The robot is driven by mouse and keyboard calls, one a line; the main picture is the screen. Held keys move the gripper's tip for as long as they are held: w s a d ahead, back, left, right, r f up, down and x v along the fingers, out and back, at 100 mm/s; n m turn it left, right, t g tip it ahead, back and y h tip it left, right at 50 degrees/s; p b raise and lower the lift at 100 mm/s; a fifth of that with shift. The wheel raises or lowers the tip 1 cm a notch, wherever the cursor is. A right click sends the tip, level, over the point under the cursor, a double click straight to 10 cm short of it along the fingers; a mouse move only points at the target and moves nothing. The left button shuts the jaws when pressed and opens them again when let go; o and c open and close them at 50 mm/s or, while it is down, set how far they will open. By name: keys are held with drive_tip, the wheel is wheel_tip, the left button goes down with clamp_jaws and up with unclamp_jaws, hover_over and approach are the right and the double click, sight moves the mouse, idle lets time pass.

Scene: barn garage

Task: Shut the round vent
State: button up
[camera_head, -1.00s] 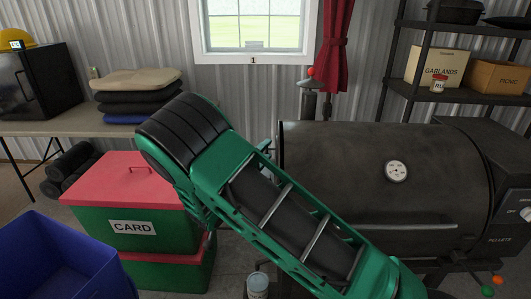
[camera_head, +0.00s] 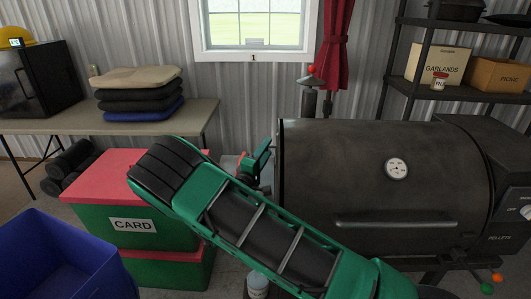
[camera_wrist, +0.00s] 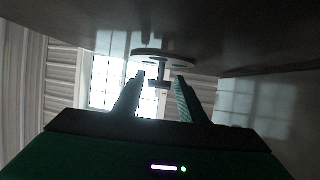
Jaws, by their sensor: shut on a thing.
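The round vent (camera_wrist: 150,54) is a dark disc on the dark surface at the top of the wrist view, seen nearly edge-on. A small T-shaped handle (camera_wrist: 160,74) stands out from it. My gripper (camera_wrist: 160,79) has one finger on each side of this handle and is shut on it. In the head view my gripper (camera_head: 256,160) is at the left end of the black grill (camera_head: 370,185), partly behind my green arm. The vent's face cannot be made out in the head view.
A chimney with a red-knobbed cap (camera_head: 311,80) rises behind the grill. Red-lidded green boxes (camera_head: 185,213) and a blue bin (camera_head: 60,262) stand at left. A table (camera_head: 50,127) with folded cushions is behind them. A shelf (camera_head: 480,95) stands at the back right.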

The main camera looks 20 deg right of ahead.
drive_tip(key=o, duration=0.9)
drive_tip(key=shift+r, duration=0.1)
drive_tip(key=shift+o, duration=0.2)
drive_tip(key=shift+s, duration=0.1)
drive_tip(key=v, duration=1)
drive_tip(key=shift+s+a, duration=0.2)
drive_tip(key=shift+a, duration=0.1)
